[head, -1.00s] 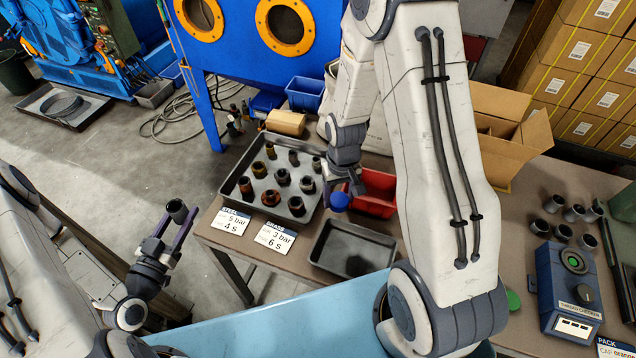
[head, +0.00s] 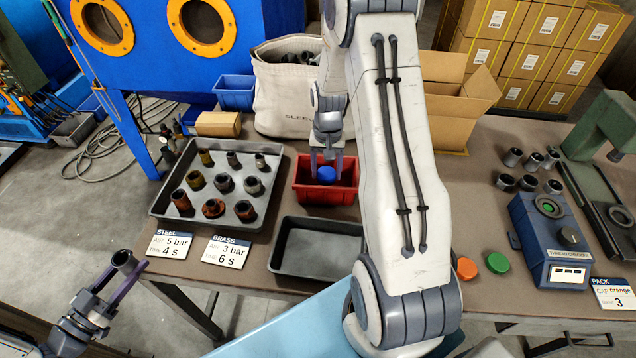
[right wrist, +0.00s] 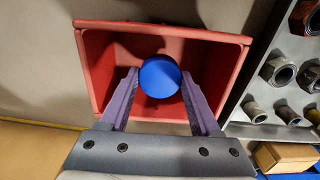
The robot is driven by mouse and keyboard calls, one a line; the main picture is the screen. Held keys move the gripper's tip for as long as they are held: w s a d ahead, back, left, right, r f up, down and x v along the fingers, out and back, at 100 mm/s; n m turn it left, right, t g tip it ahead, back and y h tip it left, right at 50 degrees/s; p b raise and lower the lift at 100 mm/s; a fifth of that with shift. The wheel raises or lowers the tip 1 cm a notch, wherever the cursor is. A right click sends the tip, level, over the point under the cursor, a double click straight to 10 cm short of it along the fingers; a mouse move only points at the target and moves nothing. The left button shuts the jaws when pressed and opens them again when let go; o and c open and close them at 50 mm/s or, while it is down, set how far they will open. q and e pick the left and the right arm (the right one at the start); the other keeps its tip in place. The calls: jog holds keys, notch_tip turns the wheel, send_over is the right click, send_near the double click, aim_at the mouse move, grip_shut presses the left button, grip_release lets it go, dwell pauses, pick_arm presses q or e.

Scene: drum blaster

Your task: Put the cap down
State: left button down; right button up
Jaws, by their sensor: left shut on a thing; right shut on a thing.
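A blue cap (head: 326,174) is between the fingers of my right gripper (head: 326,165), which is shut on it. It also shows in the right wrist view (right wrist: 160,76), over the inside of the red bin (right wrist: 228,50). In the head view the cap is within the outline of the red bin (head: 312,193); I cannot tell whether it touches the floor. My left gripper (head: 124,268) is shut on a dark grey tubular fitting (head: 123,261) at the lower left, in front of the table.
A tray of several fittings (head: 160,205) stands left of the bin. An empty dark tray (head: 285,260) lies in front. Orange (head: 466,268) and green (head: 498,262) caps lie right of my right arm. A canvas bag (head: 275,100) stands behind.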

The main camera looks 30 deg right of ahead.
aim_at(326, 174)
notch_tip(326, 174, down, 4)
jog(key=shift+f, duration=0.25)
jog(key=shift+f, duration=0.2)
jog(key=o, duration=1.4)
jog(key=shift+r, duration=0.1)
jog(key=shift+r, duration=0.1)
